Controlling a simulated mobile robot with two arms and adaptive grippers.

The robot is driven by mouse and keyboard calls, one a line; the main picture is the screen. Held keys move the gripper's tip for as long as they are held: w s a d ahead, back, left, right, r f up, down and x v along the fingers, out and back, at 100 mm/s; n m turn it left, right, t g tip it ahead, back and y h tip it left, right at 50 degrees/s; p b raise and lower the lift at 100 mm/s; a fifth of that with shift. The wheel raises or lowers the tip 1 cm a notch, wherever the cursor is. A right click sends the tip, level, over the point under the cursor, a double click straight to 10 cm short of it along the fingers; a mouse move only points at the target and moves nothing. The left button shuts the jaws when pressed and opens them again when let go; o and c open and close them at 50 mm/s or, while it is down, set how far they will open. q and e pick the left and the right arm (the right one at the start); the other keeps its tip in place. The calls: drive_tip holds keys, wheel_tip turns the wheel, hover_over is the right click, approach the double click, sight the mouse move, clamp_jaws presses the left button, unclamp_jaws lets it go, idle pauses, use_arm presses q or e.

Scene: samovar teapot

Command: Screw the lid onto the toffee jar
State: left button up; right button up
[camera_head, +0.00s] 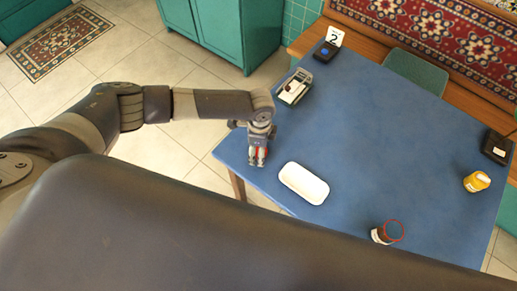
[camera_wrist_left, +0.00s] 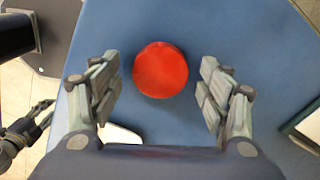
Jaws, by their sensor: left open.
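The red round lid (camera_wrist_left: 160,70) lies on the blue table in the left wrist view. My left gripper (camera_head: 258,160) is open above the near left corner of the table. In the wrist view its fingers (camera_wrist_left: 160,92) stand on either side of the lid, with a gap on both sides. In the head view the lid (camera_head: 262,151) is mostly hidden by the fingers. A dark jar (camera_head: 379,236) with a white label and a red rim stands at the table's front edge. My right gripper (camera_wrist_left: 25,130) seems to show at the left edge of the wrist view, its jaws unclear.
A white tray (camera_head: 303,183) lies right of my left gripper. A grey device (camera_head: 295,87) and a black box with a blue button (camera_head: 325,51) are farther back. A yellow jar (camera_head: 477,181) and a black box (camera_head: 497,146) stand at the right. The table's middle is clear.

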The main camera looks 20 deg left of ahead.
use_arm(q)
drive_tip(key=c, duration=0.9)
drive_tip(key=shift+o, duration=0.2)
drive_tip(key=shift+r, duration=0.85)
drive_tip(key=shift+s+d+r+b, duration=0.15)
drive_tip(key=shift+s+r+b, duration=0.05)
drive_tip(key=shift+r+b, duration=0.2)
drive_tip(key=shift+s+d+r+b, duration=0.1)
drive_tip(key=shift+s+r+b, duration=0.15)
drive_tip(key=shift+r, duration=0.2)
drive_tip(key=s+d+r+b, duration=0.1)
drive_tip(key=s+d+b, duration=0.1)
drive_tip(key=s+d, duration=0.5)
drive_tip(key=s, duration=0.6)
drive_tip(key=shift+d+r, duration=0.2)
drive_tip(key=shift+r, duration=0.15)
